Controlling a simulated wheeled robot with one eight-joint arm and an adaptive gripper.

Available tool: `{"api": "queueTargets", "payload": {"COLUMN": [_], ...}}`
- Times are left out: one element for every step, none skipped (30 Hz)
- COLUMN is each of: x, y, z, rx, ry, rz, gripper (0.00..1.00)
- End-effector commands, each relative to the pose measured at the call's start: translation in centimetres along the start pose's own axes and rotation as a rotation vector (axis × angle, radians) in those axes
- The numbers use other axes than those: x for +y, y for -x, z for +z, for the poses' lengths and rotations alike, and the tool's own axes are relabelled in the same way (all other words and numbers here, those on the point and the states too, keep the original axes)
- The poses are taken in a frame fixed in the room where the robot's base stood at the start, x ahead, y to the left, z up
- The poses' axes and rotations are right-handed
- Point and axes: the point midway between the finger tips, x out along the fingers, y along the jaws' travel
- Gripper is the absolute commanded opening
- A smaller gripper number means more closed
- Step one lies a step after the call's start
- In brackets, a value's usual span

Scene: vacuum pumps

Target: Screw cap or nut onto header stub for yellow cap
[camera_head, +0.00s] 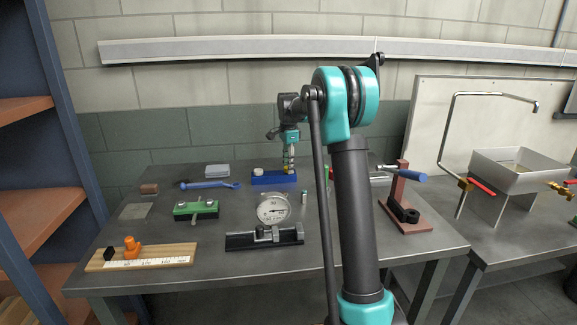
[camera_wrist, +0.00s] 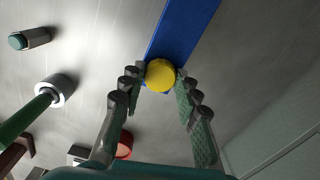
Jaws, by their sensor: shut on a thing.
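My gripper (camera_wrist: 160,80) points down at the table, with its two fingers closed around a round yellow cap (camera_wrist: 160,74). The head view shows my gripper (camera_head: 290,152) over the right end of a blue block (camera_head: 268,180), with a bit of the yellow cap (camera_head: 291,151) visible at the fingers. In the wrist view the blue block (camera_wrist: 188,25) runs up and right from behind the cap. The stub under the cap is hidden, so I cannot tell whether cap and stub touch.
A blue-handled wrench (camera_head: 210,184), a dial gauge (camera_head: 273,209), a green fixture (camera_head: 196,208) and a small teal-capped cylinder (camera_head: 304,197) lie around. A reddish stand with a blue handle (camera_head: 405,200) is at the right. The table (camera_head: 225,279) has bare metal between them.

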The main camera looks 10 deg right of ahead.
Motion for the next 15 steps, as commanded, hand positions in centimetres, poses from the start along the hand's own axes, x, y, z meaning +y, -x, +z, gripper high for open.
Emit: {"api": "queueTargets", "payload": {"x": [-0.03,-0.03,-0.03,-0.03,-0.03,-0.03,-0.03,-0.03,-0.03,-0.03,-0.03,-0.03,-0.03,-0.03,-0.03], "y": [0.01,0.01,0.01,0.01,0.01,0.01,0.01,0.0,0.0,0.0,0.0,0.0,-0.01,-0.01,-0.01], "z": [0.02,0.02,0.02,0.02,0.02,0.02,0.02,0.02,0.02,0.02,0.02,0.02,0.02,0.02,0.02], "rx": [0.0,0.0,0.0,0.0,0.0,0.0,0.0,0.0,0.0,0.0,0.0,0.0,0.0,0.0,0.0], "ry": [-0.04,-0.063,-0.087,-0.101,-0.11,-0.125,-0.141,-0.162,-0.199,-0.231,-0.263,-0.304,-0.332,-0.356,-0.382], "rz": [-0.001,-0.001,-0.001,-0.001,-0.001,-0.001,-0.001,-0.001,-0.001,-0.001,-0.001,-0.001,-0.001,-0.001,-0.001], "gripper": [0.0,0.0,0.0,0.0,0.0,0.0,0.0,0.0,0.0,0.0,0.0,0.0,0.0,0.0,0.0]}}
